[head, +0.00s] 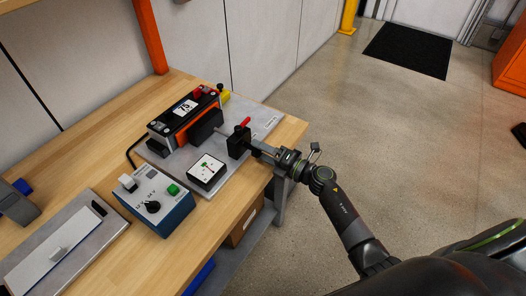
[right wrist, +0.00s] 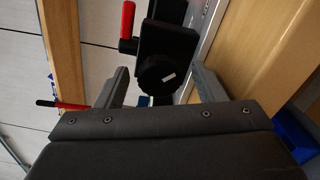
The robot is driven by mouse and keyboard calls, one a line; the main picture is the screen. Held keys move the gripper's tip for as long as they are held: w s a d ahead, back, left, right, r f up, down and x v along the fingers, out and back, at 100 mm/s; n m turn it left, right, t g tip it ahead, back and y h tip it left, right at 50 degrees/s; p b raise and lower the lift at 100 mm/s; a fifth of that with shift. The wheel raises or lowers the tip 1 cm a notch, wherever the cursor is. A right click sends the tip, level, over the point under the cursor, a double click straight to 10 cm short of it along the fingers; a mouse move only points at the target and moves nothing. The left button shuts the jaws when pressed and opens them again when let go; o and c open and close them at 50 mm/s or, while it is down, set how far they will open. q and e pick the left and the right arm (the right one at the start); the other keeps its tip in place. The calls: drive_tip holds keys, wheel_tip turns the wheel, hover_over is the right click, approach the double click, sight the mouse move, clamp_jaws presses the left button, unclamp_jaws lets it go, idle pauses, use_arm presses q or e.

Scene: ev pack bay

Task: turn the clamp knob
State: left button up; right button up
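The black clamp block (head: 238,143) with a red handle (head: 245,123) stands at the right end of a grey plate. In the right wrist view its round black clamp knob (right wrist: 157,75) with a white mark faces me. My right gripper (head: 261,151) reaches in from the right, close to the block. In the right wrist view its two fingers (right wrist: 160,84) are apart, one on each side of the knob, with gaps showing. I cannot tell whether the tips reach level with the knob. In the head view the knob is hidden. My left gripper is not in view.
A black and orange battery unit (head: 187,118) sits behind the clamp on the grey plate (head: 262,122). The wooden bench (head: 100,120) ends just right of the clamp; open floor lies beyond.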

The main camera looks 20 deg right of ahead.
drive_tip(key=b+v, duration=0.3)
drive_tip(key=v, duration=1.4)
drive_tip(key=shift+s+b, duration=0.2)
drive_tip(key=shift+b, duration=0.15)
drive_tip(key=shift+d, duration=0.15)
idle(0.3)
drive_tip(key=s+d+f+m+h, duration=0.2)
drive_tip(key=d+f+m+h, duration=0.3)
drive_tip(key=f+m, duration=0.4)
drive_tip(key=s+d+f+m+h, duration=0.1)
drive_tip(key=d+f+m+h, duration=0.4)
drive_tip(key=f, duration=0.7)
drive_tip(key=s+f+m+g+h, duration=0.2)
drive_tip(key=s+f+m+g, duration=0.1)
drive_tip(key=s+f+m, duration=0.55)
drive_tip(key=s+a+f+m+g, duration=0.3)
drive_tip(key=s+f, duration=0.6)
drive_tip(key=s, duration=0.3)
drive_tip(key=s+a+f+m+g, duration=0.4)
drive_tip(key=s+a+f+g, duration=0.2)
drive_tip(key=s+f, duration=0.3)
drive_tip(key=s+g, duration=0.1)
drive_tip(key=s, duration=0.3)
drive_tip(key=shift+s, duration=0.3)
